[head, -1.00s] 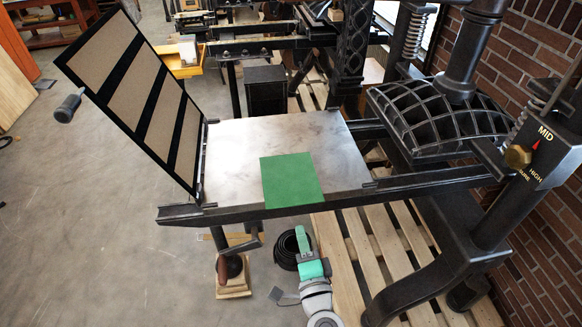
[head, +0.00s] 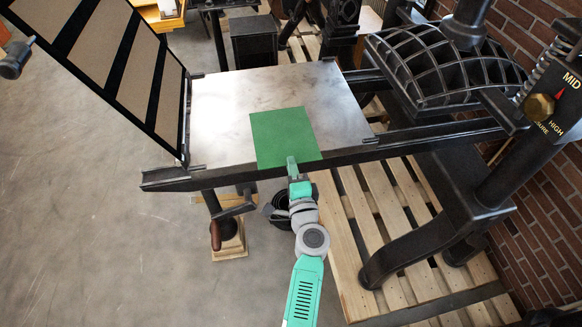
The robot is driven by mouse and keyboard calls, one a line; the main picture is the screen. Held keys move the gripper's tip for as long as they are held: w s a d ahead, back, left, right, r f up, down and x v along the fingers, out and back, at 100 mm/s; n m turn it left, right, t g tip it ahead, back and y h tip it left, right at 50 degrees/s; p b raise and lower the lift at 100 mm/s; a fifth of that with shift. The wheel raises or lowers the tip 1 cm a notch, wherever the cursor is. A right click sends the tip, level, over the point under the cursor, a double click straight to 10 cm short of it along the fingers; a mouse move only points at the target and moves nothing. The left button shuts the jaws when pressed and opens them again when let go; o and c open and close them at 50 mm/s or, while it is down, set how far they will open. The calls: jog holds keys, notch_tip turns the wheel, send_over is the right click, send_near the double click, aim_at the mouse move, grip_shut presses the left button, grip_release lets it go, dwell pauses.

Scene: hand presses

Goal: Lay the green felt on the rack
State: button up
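The green felt (head: 283,134) lies flat on the metal bed (head: 220,115) of the press, its near edge at the bed's front rail. My gripper (head: 291,162) is at the felt's near edge, seen from behind and above. Its fingertips are small here and overlap the edge of the felt. I cannot tell whether they are shut on it. I cannot make out a rack for the felt in this view.
The hinged frame (head: 108,55) with tan panels stands raised at the left of the bed. The black ribbed platen (head: 440,65) and the press column are at the right. Wooden pallets (head: 385,220) lie below. The bed's left part is bare.

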jog(key=shift+w+a, duration=0.1)
jog(key=shift+w, duration=0.45)
grip_shut()
jog(key=s+d+r+p, duration=0.1)
jog(key=s+r+p, duration=0.5)
jog(key=s+p, duration=0.1)
jog(key=shift+d, duration=0.25)
dwell(0.5)
